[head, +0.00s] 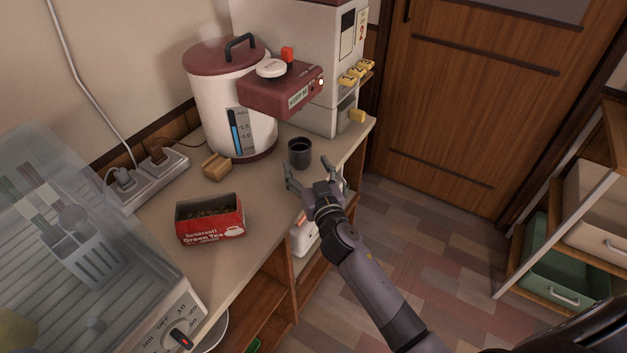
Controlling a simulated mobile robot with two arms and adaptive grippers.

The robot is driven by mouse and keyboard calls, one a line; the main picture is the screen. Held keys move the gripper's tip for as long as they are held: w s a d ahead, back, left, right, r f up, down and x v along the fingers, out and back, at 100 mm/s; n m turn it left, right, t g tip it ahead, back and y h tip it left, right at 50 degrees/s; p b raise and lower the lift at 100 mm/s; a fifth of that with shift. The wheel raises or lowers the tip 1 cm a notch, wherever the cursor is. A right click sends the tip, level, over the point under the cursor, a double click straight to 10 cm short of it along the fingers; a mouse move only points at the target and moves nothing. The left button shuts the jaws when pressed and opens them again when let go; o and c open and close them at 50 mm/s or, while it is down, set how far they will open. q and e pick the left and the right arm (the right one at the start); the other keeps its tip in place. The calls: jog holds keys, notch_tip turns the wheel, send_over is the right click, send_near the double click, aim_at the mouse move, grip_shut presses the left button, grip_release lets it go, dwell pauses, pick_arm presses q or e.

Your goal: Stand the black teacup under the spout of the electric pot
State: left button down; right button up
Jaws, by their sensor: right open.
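The black teacup (300,153) stands upright on the counter, a little in front of the electric pot (222,100). The pot is white with a dark red lid and a dark red head (282,92) that juts out to the right. The spout itself is hidden under that head. The cup appears below and slightly right of the head; I cannot tell if it is straight under the spout. My right gripper (307,174) is open and empty, just in front of the cup at the counter's edge. My left gripper is not in view.
A red green-tea box (210,220) and a small wooden block (216,168) lie left of the cup. A power strip (148,181) is by the wall. A dish dryer (90,250) fills the left. A tall white dispenser (315,60) stands behind the pot. Bare counter (262,193) lies between box and gripper.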

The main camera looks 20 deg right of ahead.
jog(key=s, duration=0.5)
jog(key=shift+s+a, duration=0.15)
jog(key=shift+s, duration=0.2)
jog(key=shift+c, duration=0.5)
dwell(1.4)
